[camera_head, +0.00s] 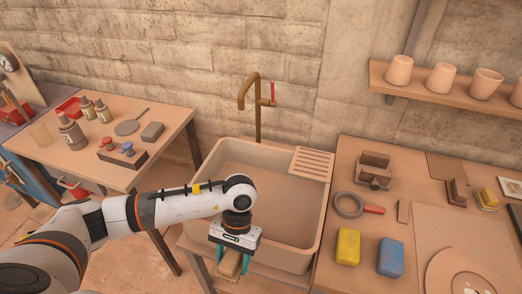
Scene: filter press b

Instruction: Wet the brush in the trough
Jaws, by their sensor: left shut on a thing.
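The trough (322,222) is a large tan basin with a ribbed draining ledge at its back right, below a brass tap (256,105) with a red handle. My left gripper (231,264) points down at the trough's near left edge. Its teal fingers are shut on a tan wooden block that looks like the brush (230,262). Its bristles are hidden, and I cannot tell whether it touches the ledge below. The gripper is outside the basin's open middle, on the near side. My right gripper is not in view.
The right bench holds a yellow sponge (347,247), a blue sponge (390,258), a magnifier-like ring (349,205) and wooden blocks. The left table (172,120) carries bottles and tools. A shelf (420,92) with several cups hangs at upper right. The basin's interior looks free of objects.

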